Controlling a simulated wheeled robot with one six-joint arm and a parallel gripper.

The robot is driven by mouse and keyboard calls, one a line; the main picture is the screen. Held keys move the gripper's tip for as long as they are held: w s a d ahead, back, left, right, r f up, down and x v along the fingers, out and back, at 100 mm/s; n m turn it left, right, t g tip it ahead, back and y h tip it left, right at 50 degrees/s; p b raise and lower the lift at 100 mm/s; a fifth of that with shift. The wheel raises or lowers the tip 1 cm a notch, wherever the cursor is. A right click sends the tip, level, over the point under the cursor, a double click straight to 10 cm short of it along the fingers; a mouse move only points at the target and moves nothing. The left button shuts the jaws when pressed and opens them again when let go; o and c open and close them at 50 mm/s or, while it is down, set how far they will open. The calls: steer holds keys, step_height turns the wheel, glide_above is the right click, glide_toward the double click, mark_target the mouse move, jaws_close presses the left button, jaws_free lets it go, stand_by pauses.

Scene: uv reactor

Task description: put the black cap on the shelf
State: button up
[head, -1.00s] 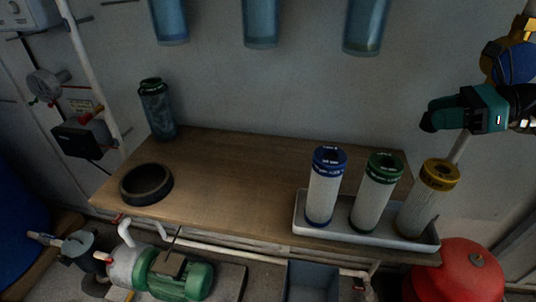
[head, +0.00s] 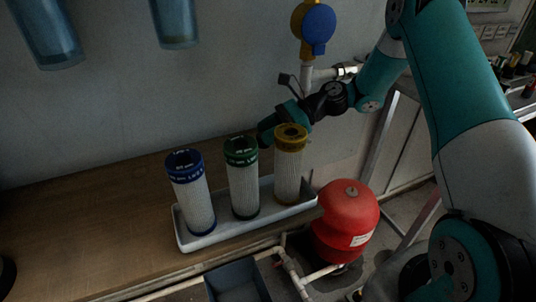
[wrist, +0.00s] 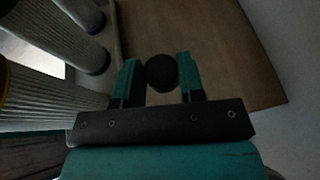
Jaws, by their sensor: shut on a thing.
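My gripper (wrist: 157,62) is shut on a dark round thing, which looks like the black cap (wrist: 162,75), held between the two teal fingers in the wrist view. In the head view my gripper (head: 270,130) is at the back right of the wooden shelf (head: 95,215), behind the green-topped and yellow-topped filters. The cap is hard to tell from the dark fingers there. In the wrist view bare shelf wood (wrist: 215,55) lies beyond the cap; the gap between them cannot be judged.
A white tray (head: 192,243) on the shelf's right holds a blue-topped filter (head: 192,195), a green-topped filter (head: 243,185) and a yellow-topped filter (head: 289,170). A dark ring (head: 6,275) shows at the left edge. A red tank (head: 345,212) stands right.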

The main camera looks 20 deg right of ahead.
mark_target(269, 163)
steer(key=shift+f, duration=3.2)
steer(key=o, duration=0.9)
steer(key=shift+f, duration=0.1)
steer(key=v, duration=1.2)
